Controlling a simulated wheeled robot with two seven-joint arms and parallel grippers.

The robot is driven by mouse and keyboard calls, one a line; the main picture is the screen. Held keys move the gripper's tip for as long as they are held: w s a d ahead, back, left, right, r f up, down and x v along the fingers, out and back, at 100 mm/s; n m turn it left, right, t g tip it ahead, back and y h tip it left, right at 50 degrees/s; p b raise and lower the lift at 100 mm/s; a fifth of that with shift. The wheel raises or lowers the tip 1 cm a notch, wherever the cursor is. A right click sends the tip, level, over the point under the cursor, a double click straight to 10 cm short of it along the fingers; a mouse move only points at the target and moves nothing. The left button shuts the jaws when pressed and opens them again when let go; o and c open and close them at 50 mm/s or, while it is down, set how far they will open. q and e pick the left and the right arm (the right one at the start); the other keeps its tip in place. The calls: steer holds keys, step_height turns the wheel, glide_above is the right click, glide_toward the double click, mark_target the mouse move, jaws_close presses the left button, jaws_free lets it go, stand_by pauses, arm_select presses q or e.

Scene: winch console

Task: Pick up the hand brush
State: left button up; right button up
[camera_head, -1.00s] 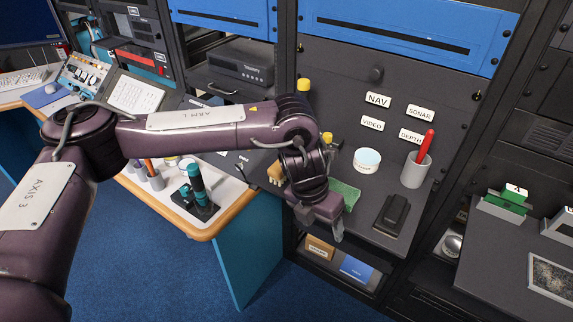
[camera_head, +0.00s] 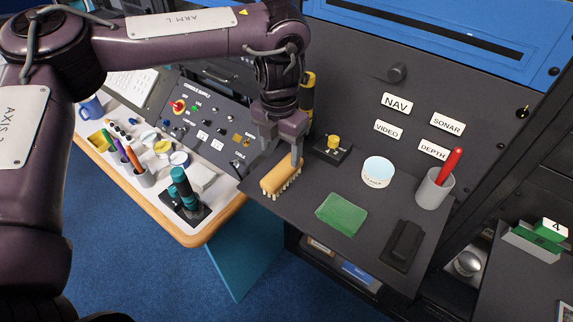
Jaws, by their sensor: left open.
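The hand brush (camera_head: 283,177) has a tan wooden back and pale bristles. It lies near the left front edge of the dark shelf (camera_head: 325,180). My left gripper (camera_head: 283,158) comes down from above, close over the brush's far end. I cannot tell whether the fingers touch the brush. My right gripper is not in view.
On the shelf are a green cloth (camera_head: 341,214), a black block-shaped item (camera_head: 403,244), a white round tub (camera_head: 377,171), a grey cup with a red pen (camera_head: 435,187) and a yellow-knobbed switch (camera_head: 333,144). A teal-handled joystick (camera_head: 184,190) stands on the left desk.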

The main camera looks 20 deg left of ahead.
mark_target(283, 169)
arm_select(q)
steer(key=shift+s+d+f, duration=0.1)
steer(key=shift+s+f, duration=0.2)
steer(key=shift+f, duration=0.35)
steer(key=shift+s+d+f, duration=0.1)
steer(key=shift+s+f, duration=0.15)
steer(key=shift+f, duration=0.35)
step_height(283, 169, down, 2)
steer(key=shift+w+d+f+p, duration=0.1)
steer(key=shift+w+f+p, duration=0.1)
steer(key=shift+p, duration=0.6)
steer(key=shift+f, duration=0.85)
steer(key=c, duration=1.2)
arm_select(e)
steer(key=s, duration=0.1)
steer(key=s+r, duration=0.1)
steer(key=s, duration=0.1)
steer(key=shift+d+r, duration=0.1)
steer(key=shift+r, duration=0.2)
arm_select(q)
steer(key=shift+r, duration=0.1)
